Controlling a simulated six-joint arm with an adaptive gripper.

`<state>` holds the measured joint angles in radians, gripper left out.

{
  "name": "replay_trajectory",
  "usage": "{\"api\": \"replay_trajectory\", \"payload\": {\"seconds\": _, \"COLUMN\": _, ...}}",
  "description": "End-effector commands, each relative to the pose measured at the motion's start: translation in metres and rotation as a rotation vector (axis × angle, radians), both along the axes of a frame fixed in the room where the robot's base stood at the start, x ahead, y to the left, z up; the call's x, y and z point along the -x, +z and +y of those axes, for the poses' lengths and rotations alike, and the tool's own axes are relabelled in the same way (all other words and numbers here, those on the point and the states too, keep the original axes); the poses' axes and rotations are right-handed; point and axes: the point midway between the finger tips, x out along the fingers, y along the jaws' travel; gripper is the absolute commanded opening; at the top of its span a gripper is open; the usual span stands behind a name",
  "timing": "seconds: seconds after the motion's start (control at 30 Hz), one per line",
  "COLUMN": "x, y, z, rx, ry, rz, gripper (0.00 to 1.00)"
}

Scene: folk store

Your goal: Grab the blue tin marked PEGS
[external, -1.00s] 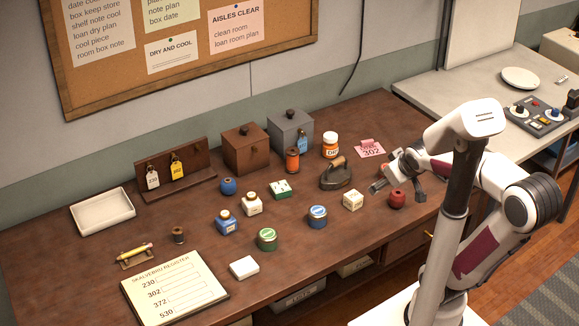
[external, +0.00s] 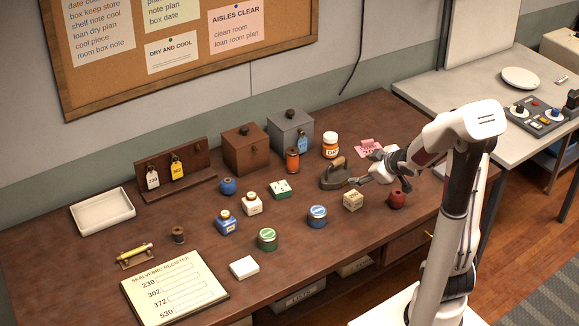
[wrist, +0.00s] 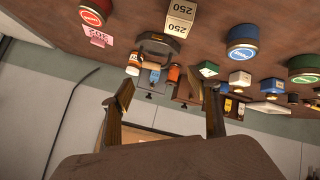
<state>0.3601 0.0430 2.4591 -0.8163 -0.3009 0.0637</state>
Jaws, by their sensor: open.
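The blue tin also shows upside down in the wrist view (wrist: 242,42), right of the pale 250 block (wrist: 178,18). My gripper (external: 364,176) is open above the desk, up and to the right of the blue tin and near the black iron (external: 335,173). In the wrist view the gap between my fingers (wrist: 168,92) is empty.
The pale block (external: 353,200) and red pot (external: 397,200) stand right of the blue tin. Bare desk lies in front of the blue tin.

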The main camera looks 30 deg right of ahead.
Motion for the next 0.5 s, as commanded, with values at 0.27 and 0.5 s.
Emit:
{"api": "replay_trajectory", "payload": {"seconds": 0.27, "x": -0.014, "y": -0.040, "z": 0.015, "rx": -0.073, "ry": 0.146, "rz": -0.020, "gripper": 0.61}}
{"api": "replay_trajectory", "payload": {"seconds": 0.5, "x": -0.014, "y": -0.070, "z": 0.036, "rx": -0.178, "ry": 0.272, "rz": -0.044, "gripper": 0.61}}
